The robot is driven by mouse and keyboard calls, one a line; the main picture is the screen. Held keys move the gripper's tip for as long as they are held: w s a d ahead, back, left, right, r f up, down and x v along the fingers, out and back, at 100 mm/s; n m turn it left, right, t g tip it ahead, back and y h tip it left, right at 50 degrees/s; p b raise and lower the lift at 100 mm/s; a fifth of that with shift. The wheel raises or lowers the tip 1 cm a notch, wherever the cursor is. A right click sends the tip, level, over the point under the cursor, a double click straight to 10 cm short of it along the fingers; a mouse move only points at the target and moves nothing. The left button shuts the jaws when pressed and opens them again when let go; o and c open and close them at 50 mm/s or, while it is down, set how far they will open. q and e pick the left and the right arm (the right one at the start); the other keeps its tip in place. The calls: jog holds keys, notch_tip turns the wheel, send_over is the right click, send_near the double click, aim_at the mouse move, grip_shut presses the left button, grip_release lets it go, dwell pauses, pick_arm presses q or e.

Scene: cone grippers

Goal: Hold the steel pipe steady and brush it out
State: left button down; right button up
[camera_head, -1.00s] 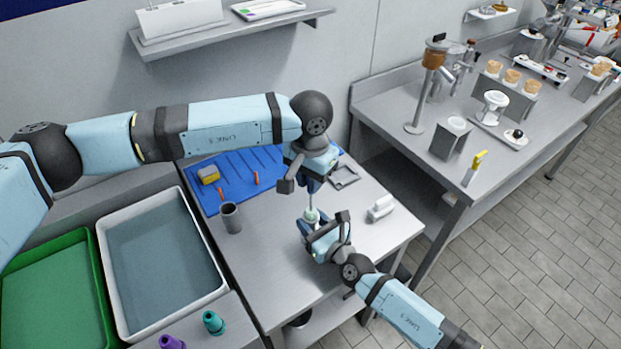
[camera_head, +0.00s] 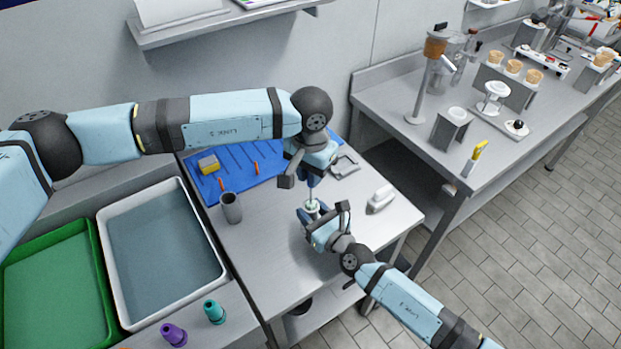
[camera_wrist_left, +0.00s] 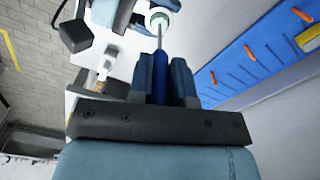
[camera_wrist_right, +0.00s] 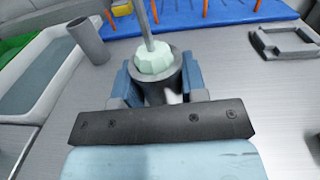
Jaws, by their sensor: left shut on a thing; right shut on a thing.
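My left gripper (camera_wrist_left: 162,82) is shut on the blue handle of a brush (camera_wrist_left: 160,72), which points down on a thin rod. Its pale green head (camera_wrist_right: 154,60) sits in the mouth of the grey steel pipe (camera_wrist_right: 158,90), partly hidden by the rim. My right gripper (camera_head: 314,217) is shut around the pipe from the front and holds it upright over the steel table (camera_head: 270,255). The left gripper is directly above the right one. The pipe's lower part is hidden by my right gripper.
Another grey cylinder (camera_head: 231,207) stands at the table's left. A blue mat (camera_head: 235,172) with orange pegs and a yellow sponge (camera_head: 208,164) lies behind. A white object (camera_head: 381,198) and a grey frame (camera_head: 345,166) lie right. White (camera_head: 207,245) and green (camera_head: 98,270) trays are left.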

pick_arm(q)
notch_tip(320, 180, up, 2)
jog(key=shift+f, duration=2.45)
jog(key=shift+r, duration=2.5)
jog(key=shift+f, duration=2.5)
jog(key=shift+r, duration=2.5)
jog(key=shift+r, duration=0.15)
jog(key=shift+r, duration=3.6)
